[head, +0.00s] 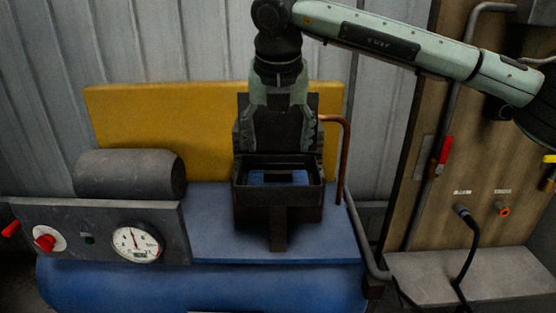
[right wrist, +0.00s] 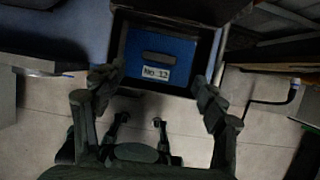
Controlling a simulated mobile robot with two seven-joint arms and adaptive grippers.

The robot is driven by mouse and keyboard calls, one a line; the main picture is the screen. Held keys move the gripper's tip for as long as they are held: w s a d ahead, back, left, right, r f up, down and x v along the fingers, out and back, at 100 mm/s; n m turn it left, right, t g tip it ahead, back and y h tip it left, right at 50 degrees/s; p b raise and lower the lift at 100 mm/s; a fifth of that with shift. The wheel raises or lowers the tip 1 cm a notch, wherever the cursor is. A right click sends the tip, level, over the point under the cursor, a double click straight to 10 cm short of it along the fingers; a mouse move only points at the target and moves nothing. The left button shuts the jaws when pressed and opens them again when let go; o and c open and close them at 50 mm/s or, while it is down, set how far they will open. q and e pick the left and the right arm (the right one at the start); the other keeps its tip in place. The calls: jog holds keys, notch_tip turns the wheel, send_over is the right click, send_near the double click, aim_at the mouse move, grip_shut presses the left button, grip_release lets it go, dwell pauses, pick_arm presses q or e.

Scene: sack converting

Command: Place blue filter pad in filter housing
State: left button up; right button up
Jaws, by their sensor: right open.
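The blue filter pad (head: 258,177) lies inside the black filter housing (head: 278,212), an open-topped box on the blue machine. In the right wrist view the pad (right wrist: 140,48) shows as a blue face with a dark bar and a white label, framed by the housing's dark walls (right wrist: 191,83). It looks roughly level there; I cannot tell if it is fully seated. My right gripper (head: 280,146) is just above and behind the housing opening. In the right wrist view the gripper (right wrist: 156,84) has its fingers spread apart with nothing between them. My left gripper is not in view.
A yellow panel (head: 150,125) stands behind the housing, with a copper pipe (head: 345,160) to its right. A grey cylinder (head: 130,174) and a gauge panel (head: 90,225) are at left. A wooden board with a hose (head: 470,235) is at right. The blue deck (head: 215,225) beside the housing is clear.

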jog(key=shift+v, duration=2.1)
